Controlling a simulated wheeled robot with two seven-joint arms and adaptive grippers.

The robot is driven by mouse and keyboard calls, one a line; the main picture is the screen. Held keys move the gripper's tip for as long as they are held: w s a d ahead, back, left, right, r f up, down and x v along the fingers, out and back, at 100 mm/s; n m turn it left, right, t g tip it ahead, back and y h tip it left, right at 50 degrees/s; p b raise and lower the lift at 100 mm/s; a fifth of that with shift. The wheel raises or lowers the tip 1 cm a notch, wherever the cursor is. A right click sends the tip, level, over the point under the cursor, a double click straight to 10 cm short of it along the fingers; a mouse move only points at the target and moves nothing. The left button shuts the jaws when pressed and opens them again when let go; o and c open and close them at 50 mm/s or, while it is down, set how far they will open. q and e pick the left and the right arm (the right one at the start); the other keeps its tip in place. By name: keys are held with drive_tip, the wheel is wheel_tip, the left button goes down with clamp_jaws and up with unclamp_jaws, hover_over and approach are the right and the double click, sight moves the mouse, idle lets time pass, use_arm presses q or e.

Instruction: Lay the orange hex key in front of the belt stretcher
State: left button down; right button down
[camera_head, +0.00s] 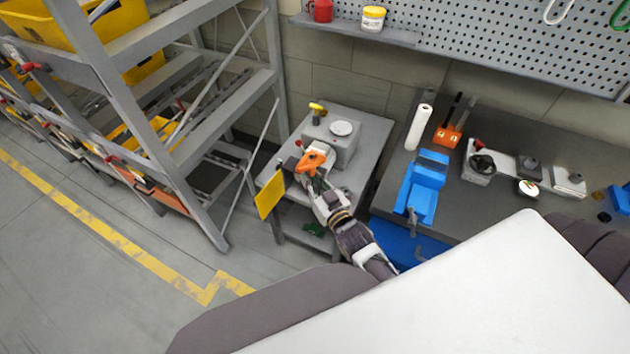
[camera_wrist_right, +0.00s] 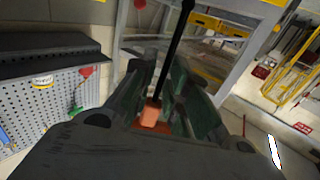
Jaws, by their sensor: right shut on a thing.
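My right gripper (camera_head: 308,166) is over the small grey side table, close to the grey box on it. An orange piece shows at its fingers. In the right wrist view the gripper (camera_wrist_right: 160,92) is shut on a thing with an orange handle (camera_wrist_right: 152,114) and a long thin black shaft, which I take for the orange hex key. The shaft points away from the palm, up in that picture. The fingers hide part of the handle. I cannot tell for sure which thing is the belt stretcher. My left gripper is not in view.
The grey box (camera_head: 345,150) carries a white disc and has a yellow knob (camera_head: 318,107) beside it. A yellow panel (camera_head: 270,196) hangs at the table's left edge. The dark workbench on the right holds a blue vise (camera_head: 422,185), an orange block (camera_head: 447,136) and a white roll (camera_head: 418,127).

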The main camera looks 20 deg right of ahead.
drive_tip(key=a+r+n+g+y, duration=0.2)
drive_tip(key=a+r+y, duration=0.3)
drive_tip(key=r, duration=0.4)
drive_tip(key=a+r+n+g+y, duration=0.2)
drive_tip(key=a+r+n+y, duration=0.2)
drive_tip(key=a+r, duration=0.4)
drive_tip(key=shift+s+r+n+y, duration=0.4)
drive_tip(key=shift+s+r, duration=0.05)
drive_tip(key=shift+r, duration=0.35)
idle(0.3)
drive_tip(key=shift+f, duration=0.1)
idle(0.5)
drive_tip(key=shift+w+a+f+n+g+y, duration=1.45)
drive_tip(key=shift+a+f+g+y, duration=0.2)
drive_tip(key=shift+g, duration=0.15)
drive_tip(key=shift+w+f+n+g, duration=0.25)
drive_tip(key=shift+w+f+g, duration=0.1)
drive_tip(key=shift+f, duration=0.1)
drive_tip(key=shift+w+a+f+n+g+y, duration=0.15)
drive_tip(key=shift+a+f+n+g+y, duration=0.15)
drive_tip(key=shift+a+g+y, duration=0.1)
drive_tip(key=shift+w+a+f+g, duration=0.15)
drive_tip(key=shift+w+f+g, duration=0.1)
